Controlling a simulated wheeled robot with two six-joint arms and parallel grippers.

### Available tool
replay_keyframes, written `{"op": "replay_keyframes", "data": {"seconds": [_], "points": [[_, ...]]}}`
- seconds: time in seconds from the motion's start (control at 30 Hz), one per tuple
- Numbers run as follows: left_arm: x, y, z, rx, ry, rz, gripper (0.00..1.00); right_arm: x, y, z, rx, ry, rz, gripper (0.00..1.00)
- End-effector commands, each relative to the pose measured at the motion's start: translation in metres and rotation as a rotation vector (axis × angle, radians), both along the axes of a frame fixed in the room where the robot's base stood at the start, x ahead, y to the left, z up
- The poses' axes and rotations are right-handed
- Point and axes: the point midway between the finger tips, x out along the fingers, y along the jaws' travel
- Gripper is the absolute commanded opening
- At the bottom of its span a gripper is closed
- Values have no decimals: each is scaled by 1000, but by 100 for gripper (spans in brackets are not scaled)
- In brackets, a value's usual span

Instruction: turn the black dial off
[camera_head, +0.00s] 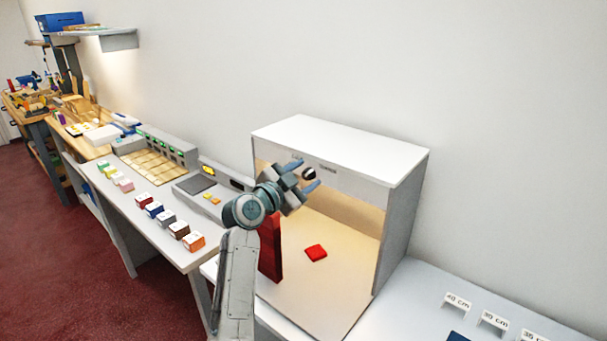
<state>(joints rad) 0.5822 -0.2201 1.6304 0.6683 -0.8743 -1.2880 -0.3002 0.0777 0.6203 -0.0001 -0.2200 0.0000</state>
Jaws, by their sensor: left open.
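The black dial (309,173) is a small dark knob with a light mark, on the front top panel of the white light booth (345,146). My left gripper (304,175) is open in front of the panel, one fingertip above and left of the dial and the other below and right of it. The dial shows between the fingertips; I cannot tell whether they touch it. The mark's exact setting is too small to read. The booth interior looks warmly lit. My right gripper is not in view.
Several small coloured boxes (165,218) line the counter at left. Height signs (457,301) stand on the counter at right.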

Motion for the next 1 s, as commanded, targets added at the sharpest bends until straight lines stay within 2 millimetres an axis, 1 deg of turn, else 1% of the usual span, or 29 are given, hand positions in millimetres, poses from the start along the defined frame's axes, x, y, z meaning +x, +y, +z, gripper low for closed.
{"op": "replay_keyframes", "data": {"seconds": [0.13, 0.17, 0.3, 0.37, 0.4, 0.67, 0.87, 1.0], "points": [[0, 0, 0, 0, 0, 0, 49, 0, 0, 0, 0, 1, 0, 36], [0, 0, 0, 0, 0, 0, 47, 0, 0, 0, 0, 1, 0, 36], [0, 0, 0, 0, 0, 0, 19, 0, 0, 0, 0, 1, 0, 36], [0, 0, 0, -1, 1, 0, 7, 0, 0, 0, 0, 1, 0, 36], [0, 0, 0, -1, 1, 0, 5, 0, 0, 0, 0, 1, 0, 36], [0, 0, -1, -22, 17, -1, 5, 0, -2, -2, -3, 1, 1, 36], [1, 1, -1, -101, 75, -2, 5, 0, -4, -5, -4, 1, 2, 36], [2, 2, 0, -185, 135, -2, 5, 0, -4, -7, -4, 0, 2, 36]]}}
